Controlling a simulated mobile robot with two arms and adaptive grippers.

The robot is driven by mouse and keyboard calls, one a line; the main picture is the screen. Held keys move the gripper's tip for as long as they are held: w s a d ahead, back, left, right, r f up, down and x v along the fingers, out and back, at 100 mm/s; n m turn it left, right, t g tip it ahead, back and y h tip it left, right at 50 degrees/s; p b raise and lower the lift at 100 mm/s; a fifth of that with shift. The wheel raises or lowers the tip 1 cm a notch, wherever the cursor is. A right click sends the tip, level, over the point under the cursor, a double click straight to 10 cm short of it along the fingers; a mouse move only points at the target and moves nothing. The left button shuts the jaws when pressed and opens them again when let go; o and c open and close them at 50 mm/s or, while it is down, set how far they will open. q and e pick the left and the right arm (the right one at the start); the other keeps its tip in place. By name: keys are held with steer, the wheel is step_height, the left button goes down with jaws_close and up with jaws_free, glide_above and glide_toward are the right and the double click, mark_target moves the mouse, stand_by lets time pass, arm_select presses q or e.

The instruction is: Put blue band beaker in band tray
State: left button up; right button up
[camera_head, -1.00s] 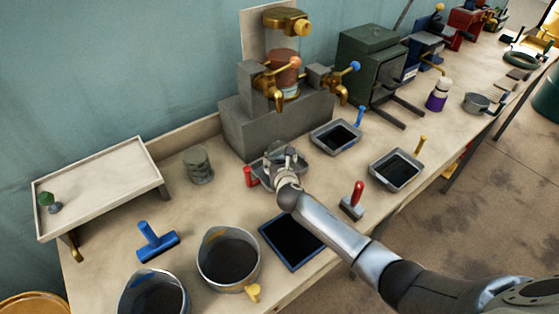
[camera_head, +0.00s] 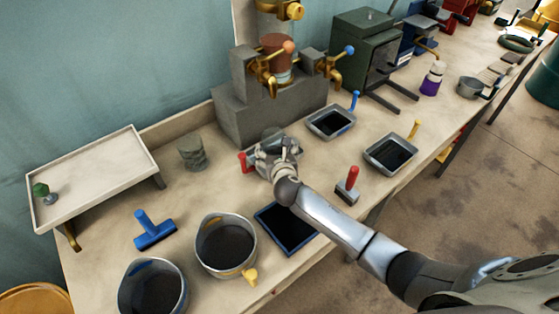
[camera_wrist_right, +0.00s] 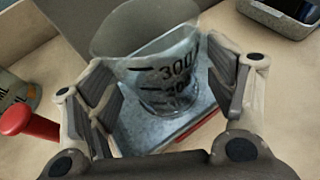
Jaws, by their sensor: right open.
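A clear beaker (camera_wrist_right: 165,75) with dark graduation marks stands between the fingers of my right gripper (camera_wrist_right: 163,88) in the right wrist view. The fingers are open on both sides of it; I cannot tell whether they touch it. No coloured band on it can be made out. It stands on a grey tray with a red handle (camera_wrist_right: 25,122). In the head view my right gripper (camera_head: 276,146) covers most of this tray and the beaker. A blue-handled tray (camera_head: 312,127) and a yellow-handled tray (camera_head: 372,154) stand to the right, both with dark insides. My left gripper is out of view.
The grey tap stand (camera_head: 240,118) rises just behind the red-handled tray. A red-handled tool (camera_head: 348,187), a dark blue-edged tray (camera_head: 287,228) and two buckets (camera_head: 225,245) lie nearer.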

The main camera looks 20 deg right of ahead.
steer(key=v, duration=0.8)
steer(key=shift+s+r, duration=0.1)
steer(key=shift+s, duration=0.25)
